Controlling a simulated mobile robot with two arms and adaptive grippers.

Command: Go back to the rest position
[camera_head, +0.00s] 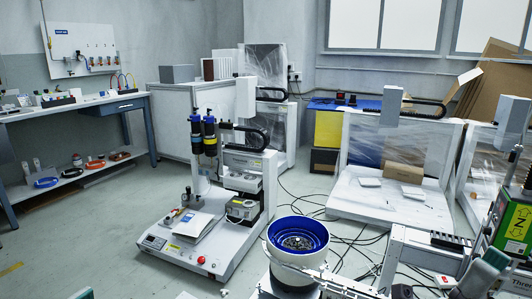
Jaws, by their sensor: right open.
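My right gripper (482,274) is at the lower right edge, in front of the green-and-yellow machine. It is open, and I see nothing held in it; its fingertips are hard to make out. Only a small grey-green piece, which may belong to my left gripper (83,294), shows at the bottom left edge. Its fingers are out of the picture. The gantry screwdriver machine (185,250) stands in the middle on a white base, with two blue-capped cylinders upright at its head. A white feeder bowl with a blue inside (298,236) holds small dark parts in front of it.
A workbench (70,107) runs along the left wall. Wrapped gantry machines (385,199) stand at the back right, with cardboard (496,82) behind. The green-and-yellow machine (516,226) is close at the right. Black cables lie on the floor around the bowl. The left floor (75,245) is clear.

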